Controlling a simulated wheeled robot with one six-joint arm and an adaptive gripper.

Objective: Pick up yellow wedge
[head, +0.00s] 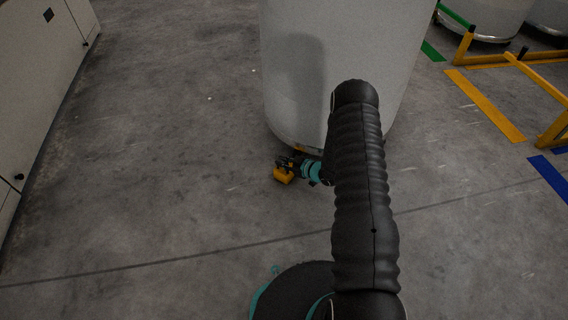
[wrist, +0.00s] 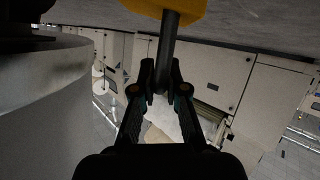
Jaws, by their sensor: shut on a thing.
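The yellow wedge (head: 284,175) is near the foot of the big grey can in the head view. In the wrist view the wedge (wrist: 185,8) shows at the top edge, partly cut off, with a dark post running down from it. My gripper (wrist: 162,78) has its two fingers closed on this post. In the head view my gripper (head: 289,163) is small and dark, right at the wedge. My arm hides part of the can. I cannot tell whether the wedge touches the floor.
The large grey can (head: 310,70) stands just behind my gripper. Cream cabinets (head: 40,70) line the left. Yellow rails (head: 535,75) and more cans (head: 490,15) are at the right. Floor markings (head: 485,105) lie there too. Open concrete floor is at the left and front.

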